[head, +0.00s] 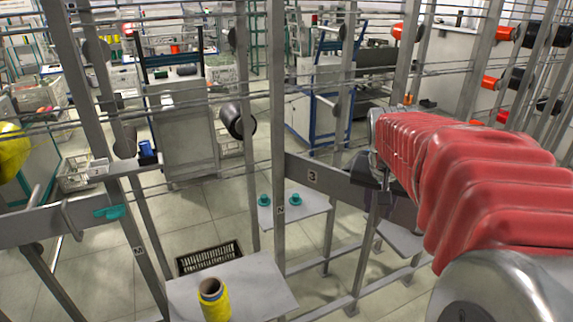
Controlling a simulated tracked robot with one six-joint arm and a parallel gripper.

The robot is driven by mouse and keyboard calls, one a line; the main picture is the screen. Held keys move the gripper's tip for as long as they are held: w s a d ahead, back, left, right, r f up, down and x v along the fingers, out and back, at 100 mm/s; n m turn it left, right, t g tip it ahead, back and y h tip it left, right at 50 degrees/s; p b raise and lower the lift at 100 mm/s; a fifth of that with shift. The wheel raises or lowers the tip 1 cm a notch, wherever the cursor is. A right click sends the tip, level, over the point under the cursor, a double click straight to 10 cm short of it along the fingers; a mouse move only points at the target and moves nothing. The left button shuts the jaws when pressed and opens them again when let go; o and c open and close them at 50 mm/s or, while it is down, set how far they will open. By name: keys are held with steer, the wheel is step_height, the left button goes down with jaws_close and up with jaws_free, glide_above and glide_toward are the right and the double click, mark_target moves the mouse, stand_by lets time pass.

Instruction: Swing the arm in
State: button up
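My red-sleeved arm (445,165) reaches in from the right side of the head view and extends away toward the steel frame. Its far end is near the post to the right of the plate marked 3 (312,177). My gripper (372,183) seems to be the dark part hanging below that end, in front of the grey crossbar. It is small and dark against the frame, so I cannot tell whether its fingers are open or shut, or whether they hold anything.
Upright posts (278,130) and thin rods stand close around the arm. A yellow bobbin (214,304) stands on a near shelf (262,283). Two teal pieces sit on a shelf (305,211) behind. A black crate (209,257) lies on the floor. Red and black bobbins hang at right.

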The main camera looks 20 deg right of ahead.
steer(key=shift+w+d+f, duration=0.1)
steer(key=shift+d+f, duration=0.05)
steer(key=shift+f, duration=0.3)
jaws_close()
stand_by(0.5)
